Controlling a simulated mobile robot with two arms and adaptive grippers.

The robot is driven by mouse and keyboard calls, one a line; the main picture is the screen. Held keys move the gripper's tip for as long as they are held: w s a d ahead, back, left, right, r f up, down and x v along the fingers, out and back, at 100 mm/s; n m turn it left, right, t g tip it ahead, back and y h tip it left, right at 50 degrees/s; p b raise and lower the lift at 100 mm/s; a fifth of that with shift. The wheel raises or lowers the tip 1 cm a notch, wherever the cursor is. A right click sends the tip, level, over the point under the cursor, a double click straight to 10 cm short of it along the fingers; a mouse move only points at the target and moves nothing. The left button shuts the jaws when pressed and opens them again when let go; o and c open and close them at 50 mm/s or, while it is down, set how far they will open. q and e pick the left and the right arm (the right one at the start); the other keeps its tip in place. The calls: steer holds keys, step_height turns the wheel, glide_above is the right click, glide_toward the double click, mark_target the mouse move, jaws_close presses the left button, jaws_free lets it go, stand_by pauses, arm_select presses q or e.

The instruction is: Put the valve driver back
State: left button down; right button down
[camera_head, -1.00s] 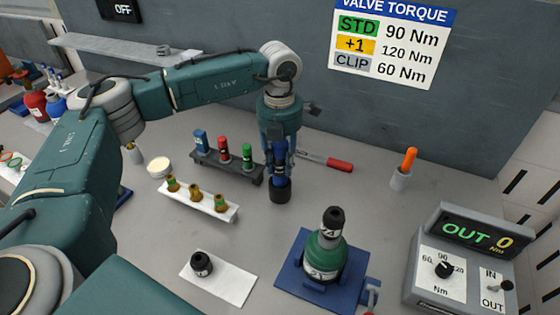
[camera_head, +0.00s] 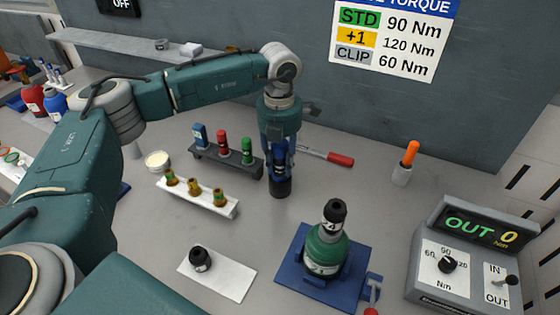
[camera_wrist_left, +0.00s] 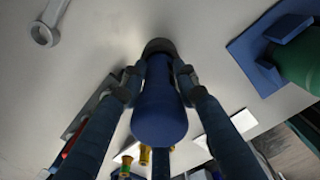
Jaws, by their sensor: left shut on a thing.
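My left gripper (camera_head: 277,160) points straight down and is shut on the valve driver, a blue-bodied tool with a black lower end (camera_head: 280,187). The driver hangs upright, and its blue body also shows between the fingers in the left wrist view (camera_wrist_left: 159,110). It is just right of a dark rack (camera_head: 228,162) that carries a blue, a red and a green piece. I cannot tell whether the driver's lower end touches the table. My right gripper is not in view.
A green cylinder (camera_head: 326,250) stands on a blue base (camera_head: 292,272) in front. A white strip (camera_head: 212,204) with brass valves and a white mat (camera_head: 234,280) with a black cap (camera_head: 200,259) lie left. A red-handled tool (camera_head: 340,160) lies behind. A torque box (camera_head: 462,265) stands right.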

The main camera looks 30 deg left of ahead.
mark_target(280, 146)
arm_select(q)
steer(key=shift+f, duration=0.15)
steer(key=c, duration=1.2)
jaws_free()
steer(key=shift+s+f, duration=0.1)
steer(key=shift+r+p, duration=1.4)
steer(key=shift+r, duration=1.65)
